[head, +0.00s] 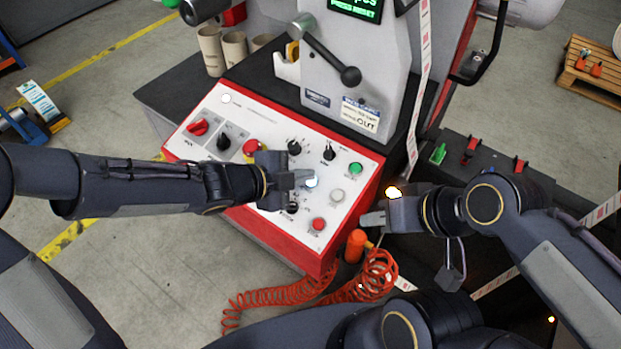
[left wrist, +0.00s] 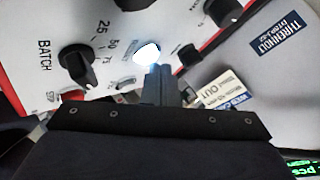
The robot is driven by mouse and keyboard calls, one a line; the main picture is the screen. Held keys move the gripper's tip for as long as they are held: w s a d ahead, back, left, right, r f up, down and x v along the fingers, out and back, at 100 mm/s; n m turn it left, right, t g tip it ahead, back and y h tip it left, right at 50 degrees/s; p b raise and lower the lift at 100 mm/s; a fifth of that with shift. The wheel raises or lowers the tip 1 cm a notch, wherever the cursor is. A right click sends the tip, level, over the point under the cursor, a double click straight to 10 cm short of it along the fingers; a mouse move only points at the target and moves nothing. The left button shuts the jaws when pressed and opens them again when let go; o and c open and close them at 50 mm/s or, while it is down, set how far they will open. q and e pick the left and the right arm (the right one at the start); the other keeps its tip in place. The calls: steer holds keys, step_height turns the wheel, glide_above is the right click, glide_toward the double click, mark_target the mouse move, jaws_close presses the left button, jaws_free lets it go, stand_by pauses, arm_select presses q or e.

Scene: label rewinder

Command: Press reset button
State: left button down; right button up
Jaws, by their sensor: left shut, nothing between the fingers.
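A control panel (head: 215,125) with a white face and red sides carries a lit white-blue button (head: 312,182). In the left wrist view the glowing button (left wrist: 147,52) sits just beyond my left fingertips (left wrist: 159,72). My left gripper (head: 306,177) is shut and empty, with its tips at the button; I cannot tell whether they touch it. The button's label is not readable. A green-lettered display (head: 356,8) at the top reads "PRESS RESET". My right gripper (head: 372,219) is off the panel's right edge, and its jaw state is unclear.
Near the lit button are a green button (head: 355,168), a white button (head: 337,195), a red button (head: 318,224) and black knobs (head: 329,152). A red emergency stop (head: 250,147) is beside my left wrist. A lever (head: 328,55) stands above the panel. An orange coiled hose (head: 290,293) hangs below.

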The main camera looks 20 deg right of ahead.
mark_target(299, 194)
arm_select(q)
steer(key=shift+d+f+b, duration=0.1)
steer(key=shift+f+b, duration=0.25)
steer(key=shift+f, duration=0.05)
stand_by(0.5)
steer(key=shift+r, duration=0.15)
steer(key=shift+a+r+p, duration=0.2)
steer(key=shift+r+p, duration=0.5)
steer(key=shift+p, duration=0.05)
steer(key=r+p, duration=0.3)
steer(key=s+a+r+p, duration=0.1)
steer(key=shift+r, duration=0.4)
stand_by(0.3)
stand_by(0.5)
